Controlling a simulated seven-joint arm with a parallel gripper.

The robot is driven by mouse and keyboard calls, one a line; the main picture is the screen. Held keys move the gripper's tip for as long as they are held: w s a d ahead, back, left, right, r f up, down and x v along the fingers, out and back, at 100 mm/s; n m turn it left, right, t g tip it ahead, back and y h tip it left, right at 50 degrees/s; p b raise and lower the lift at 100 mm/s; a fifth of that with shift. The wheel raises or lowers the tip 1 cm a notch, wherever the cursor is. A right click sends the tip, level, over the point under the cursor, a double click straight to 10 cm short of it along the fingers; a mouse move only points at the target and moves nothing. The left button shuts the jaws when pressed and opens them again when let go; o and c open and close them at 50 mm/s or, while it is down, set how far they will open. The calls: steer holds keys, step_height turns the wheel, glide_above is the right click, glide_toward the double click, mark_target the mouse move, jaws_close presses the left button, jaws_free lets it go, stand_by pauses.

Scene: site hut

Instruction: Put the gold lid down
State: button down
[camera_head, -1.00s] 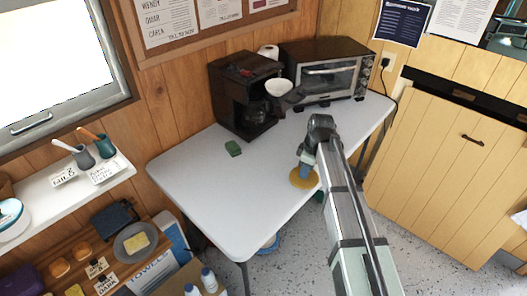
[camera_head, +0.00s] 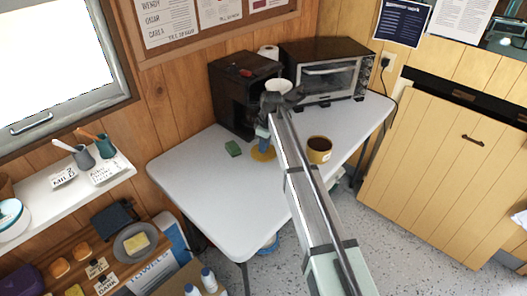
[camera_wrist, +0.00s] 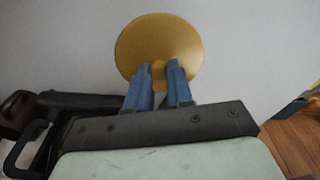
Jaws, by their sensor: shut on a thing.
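The gold lid (camera_wrist: 158,42) is a round disc with a small knob, held by that knob between the two blue fingers of my gripper (camera_wrist: 159,72). In the head view the lid (camera_head: 263,154) is over the white table (camera_head: 215,190), in front of the coffee maker. My gripper (camera_head: 263,142) points down at it. I cannot tell whether the lid touches the tabletop. A gold mug (camera_head: 319,150) with a dark inside stands uncovered on the table to the right of my arm.
A green sponge (camera_head: 233,148) lies just left of the lid. The black coffee maker (camera_head: 235,95) and the toaster oven (camera_head: 330,75) stand at the back. The table's front left is clear.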

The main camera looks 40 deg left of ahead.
steer(key=shift+a+f, duration=0.1)
steer(key=shift+a, duration=0.15)
steer(key=shift+f, duration=1.65)
steer(key=shift+f, duration=0.1)
steer(key=c, duration=1)
jaws_free()
steer(key=shift+w+d+r, duration=0.1)
steer(key=shift+d+r, duration=0.05)
steer(key=shift+r, duration=1.15)
steer(key=shift+s+d+r, duration=0.1)
steer(key=shift+d+r, duration=0.1)
steer(key=shift+r, duration=1.05)
steer(key=shift+w+d+r, duration=0.1)
steer(key=shift+d+r, duration=0.05)
steer(key=shift+r, duration=1.15)
steer(key=shift+d, duration=0.1)
